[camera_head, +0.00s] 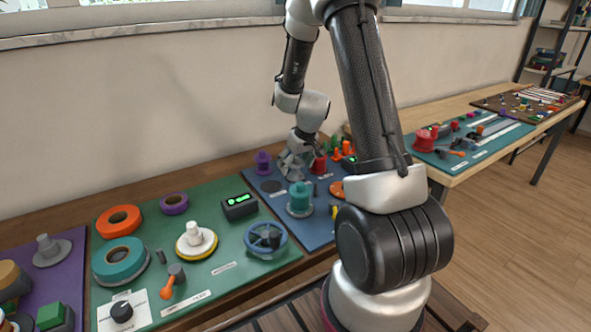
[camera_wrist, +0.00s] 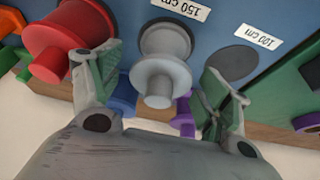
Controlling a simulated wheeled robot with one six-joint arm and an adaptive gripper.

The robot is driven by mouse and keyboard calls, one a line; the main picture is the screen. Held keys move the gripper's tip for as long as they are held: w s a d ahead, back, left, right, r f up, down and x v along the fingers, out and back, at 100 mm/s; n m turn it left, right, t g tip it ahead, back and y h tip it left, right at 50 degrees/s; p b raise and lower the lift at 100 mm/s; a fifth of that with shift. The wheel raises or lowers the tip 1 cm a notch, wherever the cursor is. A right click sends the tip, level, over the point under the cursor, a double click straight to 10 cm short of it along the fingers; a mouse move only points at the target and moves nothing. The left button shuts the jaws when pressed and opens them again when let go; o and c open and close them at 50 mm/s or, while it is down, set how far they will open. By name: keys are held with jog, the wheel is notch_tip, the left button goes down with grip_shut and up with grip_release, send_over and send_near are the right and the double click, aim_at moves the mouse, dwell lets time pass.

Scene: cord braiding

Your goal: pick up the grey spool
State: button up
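The grey spool (camera_wrist: 164,68) stands on the blue board in the wrist view, beside a "150 cm" label. My gripper (camera_wrist: 161,72) is open, with one finger to the left of the spool and one to the right. Gaps show between the spool and both fingers in this view. In the head view my gripper (camera_head: 296,162) points down over the blue board (camera_head: 318,235), and I cannot clearly tell the spool from the fingers there.
A red spool (camera_wrist: 75,38) is close to my left finger in the wrist view. A purple part (camera_wrist: 185,116) shows between the grey spool and the right finger. An empty dark disc (camera_wrist: 236,63) lies at right. A teal spool (camera_head: 300,197) stands on the same board.

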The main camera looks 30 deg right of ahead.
jog(key=c, duration=0.8)
jog(key=shift+c, duration=0.2)
jog(key=shift+r, duration=0.15)
